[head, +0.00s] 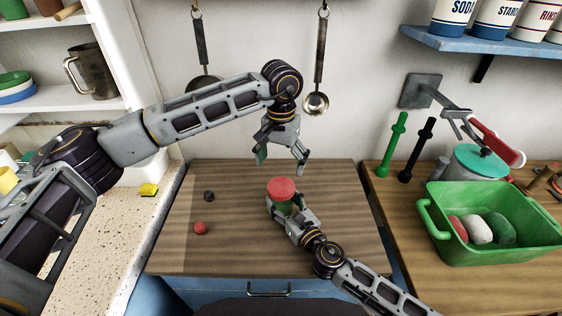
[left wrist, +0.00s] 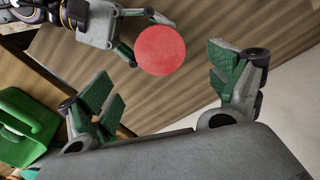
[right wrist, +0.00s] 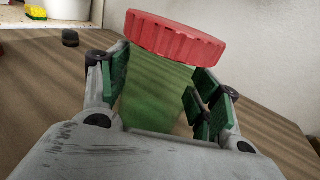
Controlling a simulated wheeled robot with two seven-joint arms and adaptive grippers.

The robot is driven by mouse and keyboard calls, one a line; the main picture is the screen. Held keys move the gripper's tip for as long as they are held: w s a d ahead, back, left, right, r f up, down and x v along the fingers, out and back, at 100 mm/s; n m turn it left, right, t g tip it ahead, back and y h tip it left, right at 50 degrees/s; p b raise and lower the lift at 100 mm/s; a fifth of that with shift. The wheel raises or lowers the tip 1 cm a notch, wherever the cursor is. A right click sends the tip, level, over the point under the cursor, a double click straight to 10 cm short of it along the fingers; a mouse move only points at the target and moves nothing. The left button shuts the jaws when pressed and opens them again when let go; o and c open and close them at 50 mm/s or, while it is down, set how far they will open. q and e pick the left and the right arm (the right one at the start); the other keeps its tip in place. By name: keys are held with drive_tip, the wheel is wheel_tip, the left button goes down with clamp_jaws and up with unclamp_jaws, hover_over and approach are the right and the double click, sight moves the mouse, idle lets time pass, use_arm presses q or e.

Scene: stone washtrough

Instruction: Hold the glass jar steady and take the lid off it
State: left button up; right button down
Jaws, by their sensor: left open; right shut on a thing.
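The glass jar (right wrist: 152,92) is green and see-through and stands on the wooden counter, with the ribbed red lid (head: 281,188) on top. My right gripper (right wrist: 158,88) is shut on the jar's body, one padded finger on each side. The lid sits above the right fingers; it shows as a red disc in the left wrist view (left wrist: 160,50). My left gripper (head: 281,162) is open and empty, pointing down above the lid and apart from it. In the head view the jar's body is mostly hidden by the lid and right gripper.
A red ball-like thing (head: 200,228) and a small dark piece (head: 209,196) lie left of the jar. A green tub (head: 490,240) with several rounded things stands at the right. A ladle (head: 316,102) hangs behind.

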sight(281, 186)
use_arm(q)
drive_tip(key=shift+f, duration=0.15)
idle(0.4)
drive_tip(key=shift+f, duration=3.85)
drive_tip(key=shift+c, duration=0.2)
drive_tip(key=c, duration=1)
